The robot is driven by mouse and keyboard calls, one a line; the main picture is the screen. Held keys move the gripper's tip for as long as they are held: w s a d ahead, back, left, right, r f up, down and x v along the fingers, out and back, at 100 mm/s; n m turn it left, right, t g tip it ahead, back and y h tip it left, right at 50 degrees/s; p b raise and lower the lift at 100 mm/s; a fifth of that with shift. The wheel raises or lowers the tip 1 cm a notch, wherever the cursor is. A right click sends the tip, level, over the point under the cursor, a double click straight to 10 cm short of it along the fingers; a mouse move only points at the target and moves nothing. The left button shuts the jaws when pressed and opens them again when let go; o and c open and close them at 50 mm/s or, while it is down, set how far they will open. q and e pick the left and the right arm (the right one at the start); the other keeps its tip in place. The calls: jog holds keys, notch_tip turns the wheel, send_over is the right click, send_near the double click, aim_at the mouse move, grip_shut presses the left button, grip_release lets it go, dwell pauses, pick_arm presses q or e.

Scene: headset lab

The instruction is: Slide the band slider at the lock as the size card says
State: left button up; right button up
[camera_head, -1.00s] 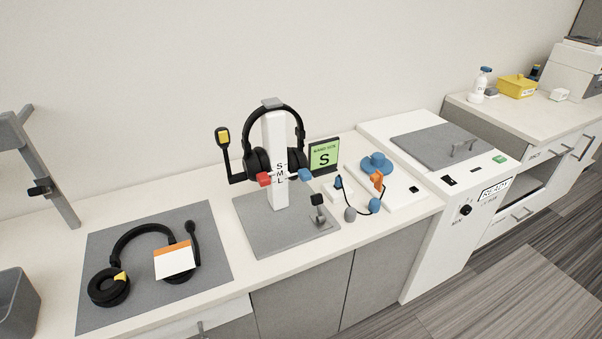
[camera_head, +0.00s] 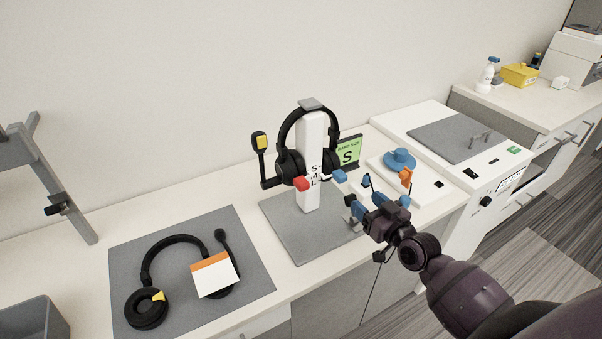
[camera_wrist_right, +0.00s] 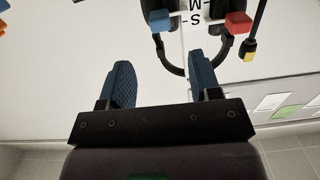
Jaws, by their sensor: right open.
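A black headset (camera_head: 285,130) hangs on a white post (camera_head: 311,140) marked with the letters S, M and L. A red block (camera_head: 302,184) and a blue block (camera_head: 339,176) flank the letters; which mark they match is unclear. The blue block (camera_wrist_right: 160,20) and red block (camera_wrist_right: 238,22) also show upside down in the right wrist view. The green size card (camera_head: 348,152) behind the post reads "BAND SIZE S". My right gripper (camera_head: 369,203) is open, with nothing between its fingers, right of and in front of the post, apart from both blocks. My left gripper is out of view.
A second headset (camera_head: 147,307) lies on a grey mat (camera_head: 245,235) at left, with a white and orange card (camera_head: 214,275). A blue round piece (camera_head: 399,160) and an orange piece (camera_head: 406,177) stand beyond my right gripper. A grey bin (camera_head: 30,320) is at lower left.

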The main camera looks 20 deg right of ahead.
aim_at(344, 178)
jog(key=w, duration=0.7)
jog(key=w+a, duration=0.1)
jog(key=w, duration=0.3)
jog(key=shift+r, duration=0.2)
jog(key=shift+c, duration=0.4)
grip_shut()
